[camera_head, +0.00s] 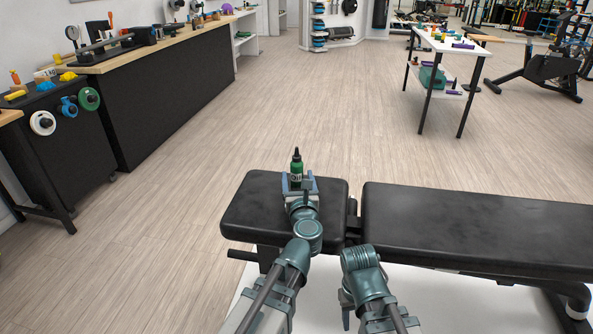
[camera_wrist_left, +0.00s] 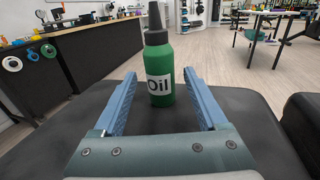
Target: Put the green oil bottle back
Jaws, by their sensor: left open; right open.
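The green oil bottle (camera_head: 296,170) has a black nozzle cap and a white "Oil" label. It stands upright on the black padded bench seat (camera_head: 254,214). In the left wrist view the bottle (camera_wrist_left: 158,70) is near the fingertips, between the two blue fingers. My left gripper (camera_head: 298,184) is open around it, with gaps visible on both sides. My right gripper (camera_head: 346,302) is low in front of the bench, away from the bottle; its fingers are mostly hidden in the head view.
A longer bench pad (camera_head: 480,225) lies to the right. A dark workbench (camera_head: 165,95) with a wooden top and tools stands at the left. A white table (camera_head: 455,45) with small bottles and a lower shelf stands at the back right. The floor between is clear.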

